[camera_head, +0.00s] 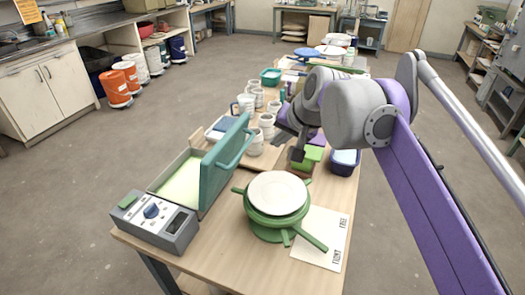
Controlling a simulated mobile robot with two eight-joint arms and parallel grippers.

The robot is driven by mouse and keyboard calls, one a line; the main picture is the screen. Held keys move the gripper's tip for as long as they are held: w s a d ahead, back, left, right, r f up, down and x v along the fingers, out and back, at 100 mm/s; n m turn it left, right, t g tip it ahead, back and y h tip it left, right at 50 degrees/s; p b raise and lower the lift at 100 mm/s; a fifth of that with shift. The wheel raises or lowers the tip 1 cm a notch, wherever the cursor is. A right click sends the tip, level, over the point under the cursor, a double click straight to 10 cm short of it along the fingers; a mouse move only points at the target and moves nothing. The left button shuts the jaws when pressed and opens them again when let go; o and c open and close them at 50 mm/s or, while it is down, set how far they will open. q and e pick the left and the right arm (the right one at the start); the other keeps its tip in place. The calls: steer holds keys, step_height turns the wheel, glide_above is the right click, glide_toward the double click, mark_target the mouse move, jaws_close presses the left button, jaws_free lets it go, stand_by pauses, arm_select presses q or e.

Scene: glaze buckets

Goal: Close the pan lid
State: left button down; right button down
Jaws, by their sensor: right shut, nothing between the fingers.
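The pan (181,184) is a long rectangular tray with a pale inside at the left edge of the table. Its teal lid (222,166) stands open, roughly upright along the pan's right side. A teal bar handle (237,150) sticks out from the lid's right face. My right gripper (297,153) is shut and empty. It appears to the right of the lid and its handle, apart from both, near a green sponge-like block. The arm's links partly hide the gripper and the table behind it. My left gripper is not in view.
A grey control box (154,219) with a blue knob sits at the pan's front end. A green pan-like vessel (275,208) with a white disc stands front centre, beside a printed sheet (322,243). Several pale cups stand behind the lid. A dark blue tub (343,166) is at right.

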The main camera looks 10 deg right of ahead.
mark_target(232, 164)
steer(key=w+a+f+b, duration=0.1)
steer(key=w+a+f, duration=0.4)
steer(key=w+f, duration=0.2)
steer(key=shift+a+f, duration=0.25)
steer(key=shift+a, duration=0.05)
steer(key=shift+w, duration=0.1)
